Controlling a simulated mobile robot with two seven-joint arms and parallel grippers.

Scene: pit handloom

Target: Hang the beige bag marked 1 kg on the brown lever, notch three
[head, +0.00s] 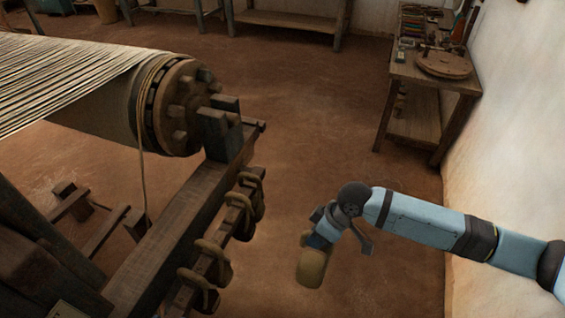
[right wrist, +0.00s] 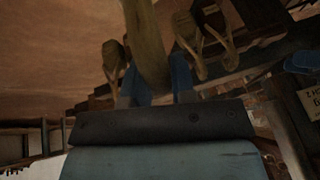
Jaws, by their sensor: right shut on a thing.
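My right gripper (head: 322,228) is shut on a beige bag (head: 312,268), which hangs below it over open floor. In the right wrist view the bag (right wrist: 148,45) shows between the two fingers; its mark cannot be read. The gripper is to the right of the loom and apart from it. A long brown wooden beam (head: 172,232) runs from the cloth roller towards the lower left. I cannot tell whether it is the lever, and I see no notches on it. My left gripper is not in view.
Several dark bags with tan loops (head: 240,215) hang on a rail beside the beam, left of my gripper. The ratchet-ended roller (head: 178,105) stands behind them. A wooden side table (head: 425,75) is by the right wall. The floor (head: 325,130) between is clear.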

